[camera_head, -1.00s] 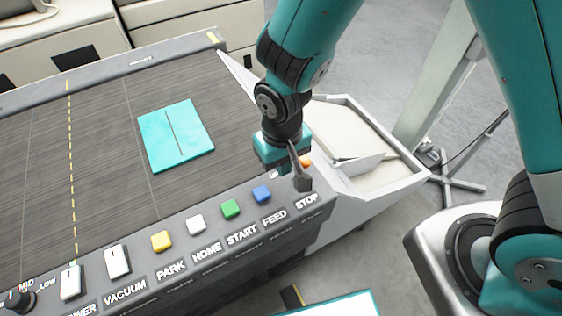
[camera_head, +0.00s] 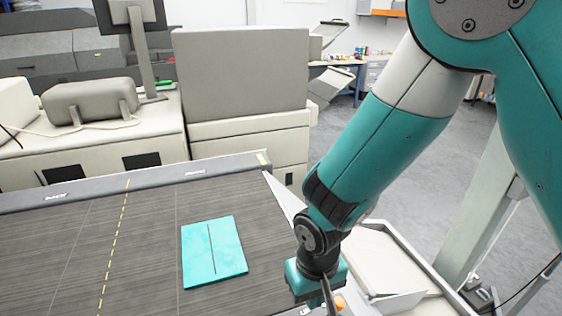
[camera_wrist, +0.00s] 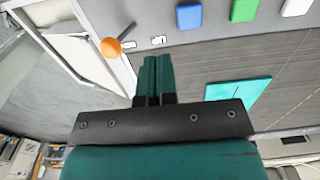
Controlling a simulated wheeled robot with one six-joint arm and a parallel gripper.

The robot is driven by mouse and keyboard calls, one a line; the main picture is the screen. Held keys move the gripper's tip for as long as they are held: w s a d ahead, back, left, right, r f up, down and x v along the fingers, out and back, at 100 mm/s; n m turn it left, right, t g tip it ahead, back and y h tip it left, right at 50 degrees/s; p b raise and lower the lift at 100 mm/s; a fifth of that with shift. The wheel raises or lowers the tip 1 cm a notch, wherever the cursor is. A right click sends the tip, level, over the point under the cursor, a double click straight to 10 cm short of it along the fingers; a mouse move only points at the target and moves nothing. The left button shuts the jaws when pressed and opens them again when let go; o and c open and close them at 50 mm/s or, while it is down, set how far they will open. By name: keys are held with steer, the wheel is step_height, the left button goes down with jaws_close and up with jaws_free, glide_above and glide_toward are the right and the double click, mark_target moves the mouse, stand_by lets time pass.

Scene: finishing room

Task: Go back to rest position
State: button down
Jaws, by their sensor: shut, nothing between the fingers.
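My gripper (camera_wrist: 155,78) shows in the wrist view with its two teal fingers together and nothing between them. It is above the front right corner of the dark machine bed, close to an orange knob (camera_wrist: 111,47). In the head view my arm reaches down to that corner, and the fingertips are cut off by the bottom edge. The orange knob also shows there (camera_head: 340,301), just right of my wrist.
A teal sheet (camera_head: 213,252) with a dark slit lies flat on the bed (camera_head: 140,250), left of my arm. A pale tray (camera_head: 385,262) adjoins the bed's right side. Blue (camera_wrist: 190,15) and green (camera_wrist: 243,10) buttons line the panel. Grey cabinets (camera_head: 240,85) stand behind.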

steer(key=s+d+r+n+y+b, duration=0.2)
steer(key=s+r, duration=0.3)
steer(key=r, duration=0.3)
steer(key=s+d+r+n+y+b, duration=0.2)
steer(key=s+d+r, duration=0.3)
steer(key=r, duration=0.4)
steer(key=shift+s+b, duration=0.35)
steer(key=shift+s, duration=0.25)
